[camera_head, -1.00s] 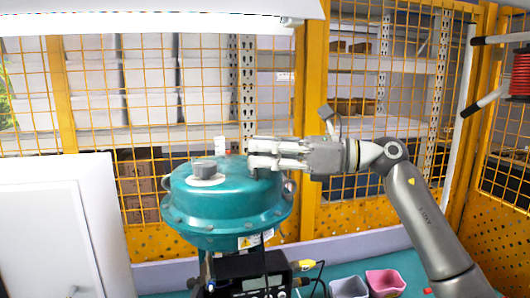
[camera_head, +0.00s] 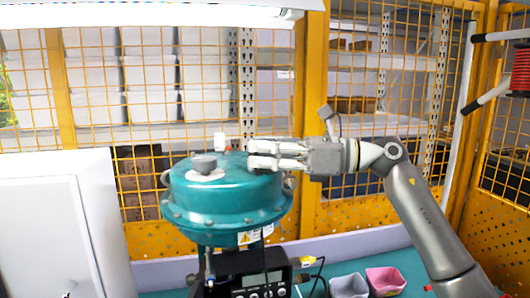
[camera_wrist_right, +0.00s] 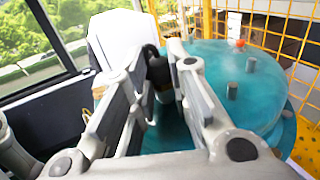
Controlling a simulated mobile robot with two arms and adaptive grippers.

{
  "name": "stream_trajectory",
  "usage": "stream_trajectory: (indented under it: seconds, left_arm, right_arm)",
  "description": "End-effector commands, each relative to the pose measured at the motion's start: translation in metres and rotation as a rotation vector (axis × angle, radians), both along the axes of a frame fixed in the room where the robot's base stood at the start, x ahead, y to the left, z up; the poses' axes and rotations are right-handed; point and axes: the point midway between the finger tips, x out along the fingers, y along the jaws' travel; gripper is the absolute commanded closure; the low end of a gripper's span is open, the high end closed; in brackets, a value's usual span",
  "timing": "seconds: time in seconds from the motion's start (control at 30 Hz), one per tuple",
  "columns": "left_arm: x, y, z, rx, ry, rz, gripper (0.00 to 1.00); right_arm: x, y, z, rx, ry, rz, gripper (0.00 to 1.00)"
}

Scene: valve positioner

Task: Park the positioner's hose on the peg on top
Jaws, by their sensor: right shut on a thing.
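The positioner (camera_head: 252,286) is a dark box with a display, below a round teal actuator (camera_head: 230,205). A grey knob on a white disc (camera_head: 204,164) and a small white block (camera_head: 220,142) show on or behind the actuator's top. In the right wrist view the teal top (camera_wrist_right: 215,70) carries short grey pegs (camera_wrist_right: 232,91) and an orange-red tip. My right gripper (camera_head: 250,155) reaches in from the right over the top's right side. Its fingers (camera_wrist_right: 165,62) are shut on a black hose end (camera_wrist_right: 153,60), mostly hidden between them. My left gripper is not in view.
A white cabinet (camera_head: 58,220) stands at the left. A grey bin (camera_head: 350,286) and a pink bin (camera_head: 385,281) sit on the teal bench at lower right. Yellow mesh fencing (camera_head: 85,100) and shelves lie behind. A red spool (camera_head: 521,72) hangs at the right.

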Motion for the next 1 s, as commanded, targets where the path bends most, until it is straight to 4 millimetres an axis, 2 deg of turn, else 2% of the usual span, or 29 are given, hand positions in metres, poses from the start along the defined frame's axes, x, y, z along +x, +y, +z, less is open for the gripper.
stream_trajectory:
  seconds: [0.03,0.2,0.57,0.77,1.0]
  left_arm:
    - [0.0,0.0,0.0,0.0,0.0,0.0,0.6]
    - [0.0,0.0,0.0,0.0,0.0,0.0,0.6]
    - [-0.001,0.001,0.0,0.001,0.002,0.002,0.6]
    - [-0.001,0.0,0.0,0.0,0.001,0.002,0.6]
    - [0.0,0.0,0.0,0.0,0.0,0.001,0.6]
  right_arm:
    - [0.0,0.0,-0.001,-0.001,0.0,0.0,0.8]
    - [0.0,0.0,-0.001,-0.001,0.0,0.0,0.58]
    - [0.0,-0.003,-0.001,-0.002,0.001,-0.001,0.58]
    - [-0.005,-0.032,-0.001,-0.001,0.0,-0.004,0.58]
    - [-0.015,-0.082,-0.001,-0.002,0.001,-0.004,0.58]
